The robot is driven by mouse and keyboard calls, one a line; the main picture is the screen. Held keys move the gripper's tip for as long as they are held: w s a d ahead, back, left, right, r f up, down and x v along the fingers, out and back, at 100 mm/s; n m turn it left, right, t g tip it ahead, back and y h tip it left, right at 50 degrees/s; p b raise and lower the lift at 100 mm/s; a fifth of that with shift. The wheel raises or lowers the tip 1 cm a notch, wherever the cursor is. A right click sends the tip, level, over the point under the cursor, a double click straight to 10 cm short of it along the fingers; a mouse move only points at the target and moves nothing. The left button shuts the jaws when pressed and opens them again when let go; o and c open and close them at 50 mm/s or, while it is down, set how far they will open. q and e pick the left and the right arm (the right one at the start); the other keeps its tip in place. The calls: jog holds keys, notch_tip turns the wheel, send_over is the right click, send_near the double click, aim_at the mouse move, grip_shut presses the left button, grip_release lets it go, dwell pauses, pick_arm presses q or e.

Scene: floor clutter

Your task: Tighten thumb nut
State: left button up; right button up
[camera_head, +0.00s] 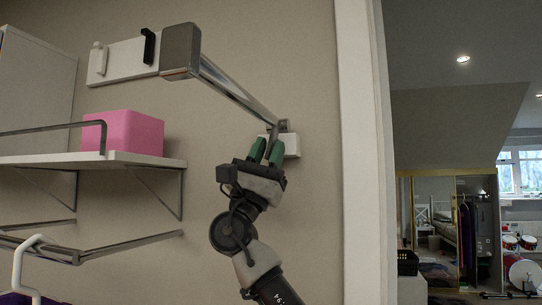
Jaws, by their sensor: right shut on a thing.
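My right gripper (267,150), with green fingertips, reaches up from below to the right end of a slanted metal bar (238,94). Its fingers are shut on a narrow metal part at that end, mostly hidden between them. I cannot clearly make out a thumb nut; it may be this part. A small grey knob-like piece (284,125) shows just above and right of the fingertips. A white wall block (291,146) sits behind them. The bar's upper left end meets a grey box-shaped head (180,50). My left gripper is not in view.
A white wall plate (122,61) with a black hook (148,46) is at upper left. A shelf (165,161) with a pink box (128,132) and metal rails below lies left of my arm. A white door frame (362,160) stands close on the right.

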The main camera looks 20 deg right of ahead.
jog(key=m+g+p, duration=0.3)
jog(key=m+g, duration=0.1)
jog(key=g, duration=0.1)
jog(key=r+m+g+y+p, duration=0.1)
jog(key=m+g+p, duration=0.2)
jog(key=m+g, duration=0.1)
jog(key=m+g+y+p, duration=0.1)
jog(key=m+g+p, duration=0.2)
jog(key=m+g, duration=0.1)
jog(key=shift+w+a+r+m+g, duration=0.25)
jog(key=shift+a+r+m+g, duration=0.15)
jog(key=shift+g, duration=0.4)
jog(key=m+y+p, duration=0.2)
jog(key=y+p, duration=0.1)
jog(key=p, duration=0.3)
jog(key=m+g+y+p, duration=0.1)
jog(key=m+y+p, duration=0.1)
jog(key=p, duration=0.4)
jog(key=shift+w+a+g+y, duration=0.15)
jog(key=shift+g+y, duration=0.15)
jog(key=shift+y, duration=0.5)
jog(key=shift+f+m+p, duration=0.15)
jog(key=shift+m+p, duration=0.2)
jog(key=shift+m, duration=0.05)
jog(key=shift+y, duration=0.3)
jog(key=o, duration=0.6)
jog(key=shift+f, duration=0.1)
